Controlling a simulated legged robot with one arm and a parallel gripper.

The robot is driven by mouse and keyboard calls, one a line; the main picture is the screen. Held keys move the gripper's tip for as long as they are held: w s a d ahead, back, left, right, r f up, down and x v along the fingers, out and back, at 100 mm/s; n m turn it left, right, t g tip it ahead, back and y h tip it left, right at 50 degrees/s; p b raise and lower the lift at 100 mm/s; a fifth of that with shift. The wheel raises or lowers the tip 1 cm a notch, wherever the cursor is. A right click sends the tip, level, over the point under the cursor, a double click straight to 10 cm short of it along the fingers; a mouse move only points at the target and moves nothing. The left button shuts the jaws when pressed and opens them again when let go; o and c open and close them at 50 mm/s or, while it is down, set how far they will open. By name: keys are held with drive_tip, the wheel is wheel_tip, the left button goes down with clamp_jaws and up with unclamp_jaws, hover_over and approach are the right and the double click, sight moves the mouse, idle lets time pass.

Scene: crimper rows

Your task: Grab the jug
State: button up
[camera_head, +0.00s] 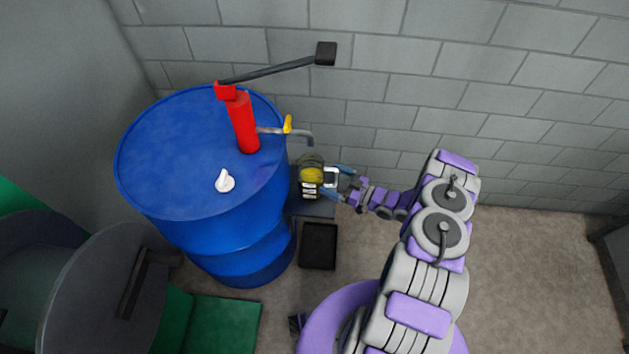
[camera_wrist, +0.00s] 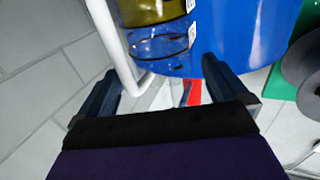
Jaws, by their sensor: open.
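The jug (camera_head: 311,177) stands beside the blue barrel, with an olive-yellow part and a label showing. In the wrist view the jug (camera_wrist: 155,35) shows at the top as clear, blue-tinted walls with yellow above and a pale label. A white curved bar (camera_wrist: 116,45), which looks like its handle, lies between my fingers. My gripper (camera_head: 337,181) is open at the jug's right side, one finger on each side of the white bar. In the wrist view my gripper (camera_wrist: 160,72) shows both dark blue fingers apart. I cannot tell whether either finger touches the bar.
The blue barrel (camera_head: 195,190) with a red hand pump (camera_head: 242,122) stands left of the jug. The pump's spout (camera_head: 300,134) with a yellow lever reaches out above the jug. A block wall (camera_head: 480,90) is behind. A black tray (camera_head: 318,246) lies in front; floor at right is clear.

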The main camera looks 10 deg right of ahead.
sight(322, 174)
drive_tip(key=shift+b+x, duration=0.95)
drive_tip(key=shift+x, duration=1.75)
drive_tip(key=shift+r, duration=0.2)
drive_tip(key=c, duration=1.3)
drive_tip(key=shift+o, duration=0.2)
